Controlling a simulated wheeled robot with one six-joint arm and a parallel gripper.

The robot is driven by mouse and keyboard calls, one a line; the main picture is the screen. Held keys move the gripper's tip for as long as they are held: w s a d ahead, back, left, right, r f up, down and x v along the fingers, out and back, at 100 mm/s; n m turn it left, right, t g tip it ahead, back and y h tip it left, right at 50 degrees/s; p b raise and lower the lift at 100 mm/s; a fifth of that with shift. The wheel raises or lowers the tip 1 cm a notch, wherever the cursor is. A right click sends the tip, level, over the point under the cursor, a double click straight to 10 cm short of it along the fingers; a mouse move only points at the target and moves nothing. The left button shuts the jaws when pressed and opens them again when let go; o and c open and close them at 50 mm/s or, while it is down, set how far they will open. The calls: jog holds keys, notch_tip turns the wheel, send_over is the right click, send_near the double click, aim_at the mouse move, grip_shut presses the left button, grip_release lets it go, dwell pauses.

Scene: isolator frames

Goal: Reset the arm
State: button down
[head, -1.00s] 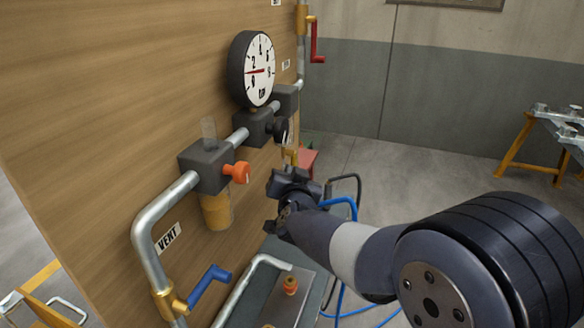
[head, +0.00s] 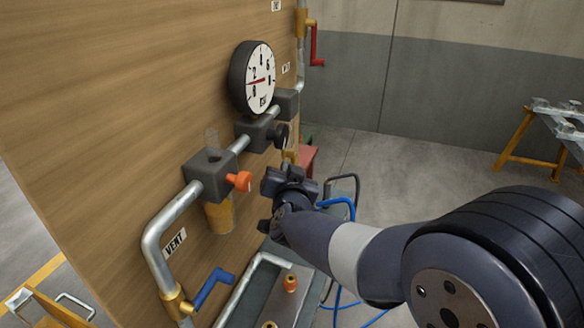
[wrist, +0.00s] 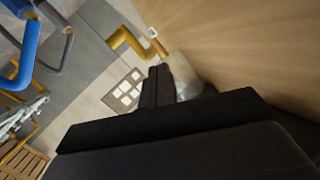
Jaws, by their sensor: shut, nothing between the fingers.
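My arm reaches in from the right in the head view. My gripper (head: 268,190) is in front of the wooden panel (head: 110,90), to the right of the orange knob (head: 240,181) and apart from it. In the wrist view my gripper (wrist: 157,72) shows as dark fingers close together, with nothing seen between them. A pale, blurred pipe part shows just beyond the fingers in that view; the distance to it cannot be told.
The panel carries a gauge (head: 252,78), a black knob (head: 281,135), a blue lever (head: 213,286) and a red lever (head: 316,46). A blue hose (head: 350,205) hangs behind my arm. A trestle stand (head: 530,140) is at the far right. Open floor lies between.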

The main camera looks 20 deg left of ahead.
jog(key=shift+s+r+p, duration=0.55)
jog(key=shift+s+r, duration=0.15)
jog(key=shift+r, duration=0.05)
jog(key=shift+w+f, duration=0.1)
jog(key=w+f+b, duration=0.1)
jog(key=b, duration=0.1)
jog(key=w+f+b, duration=0.2)
jog(key=shift+w+f, duration=0.1)
jog(key=shift+f, duration=0.15)
